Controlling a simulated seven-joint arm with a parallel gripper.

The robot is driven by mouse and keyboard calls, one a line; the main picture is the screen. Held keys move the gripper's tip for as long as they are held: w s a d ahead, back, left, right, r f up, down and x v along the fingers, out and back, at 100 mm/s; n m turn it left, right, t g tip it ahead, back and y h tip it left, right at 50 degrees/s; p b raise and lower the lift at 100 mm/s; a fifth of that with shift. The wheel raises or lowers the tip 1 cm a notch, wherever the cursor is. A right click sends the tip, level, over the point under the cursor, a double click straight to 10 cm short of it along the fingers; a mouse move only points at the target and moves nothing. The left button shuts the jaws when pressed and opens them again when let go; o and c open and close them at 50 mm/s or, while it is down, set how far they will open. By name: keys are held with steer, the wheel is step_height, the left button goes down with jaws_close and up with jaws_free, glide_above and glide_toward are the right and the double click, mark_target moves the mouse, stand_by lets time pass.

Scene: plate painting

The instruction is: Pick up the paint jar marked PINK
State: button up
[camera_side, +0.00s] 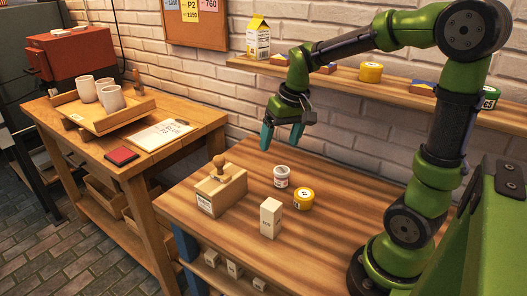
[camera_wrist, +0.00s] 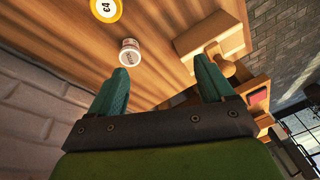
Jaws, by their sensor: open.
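A small white jar (camera_side: 281,177) with a grey-white lid stands upright on the wooden workbench (camera_side: 345,195). It carries a printed label with reddish marks, too small to read surely as PINK. In the wrist view the white jar (camera_wrist: 130,52) shows just beyond the left fingertip. My gripper (camera_side: 281,142) is open and empty, in the air above and a little behind the jar, not touching it. The wrist view shows the gap between the fingers of my gripper (camera_wrist: 165,70) with only bench behind it.
A yellow jar (camera_side: 303,199) stands close by the white jar, with a pale carton (camera_side: 270,217) in front. A wooden box with a stamp (camera_side: 220,189) stands to the left. A wall shelf (camera_side: 345,82) runs behind the arm.

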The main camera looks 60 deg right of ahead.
mark_target(282, 170)
steer(key=w+d+f+n+g, duration=0.2)
steer(key=w+d+g, duration=0.15)
steer(key=d, duration=0.55)
steer(key=shift+n+t, duration=0.3)
steer(key=shift+t, duration=0.15)
steer(key=f, duration=1.7)
steer(key=shift+w+a+f, duration=0.15)
steer(key=shift+w+a, duration=0.15)
steer(key=shift+a, duration=0.1)
steer(key=c, duration=1.2)
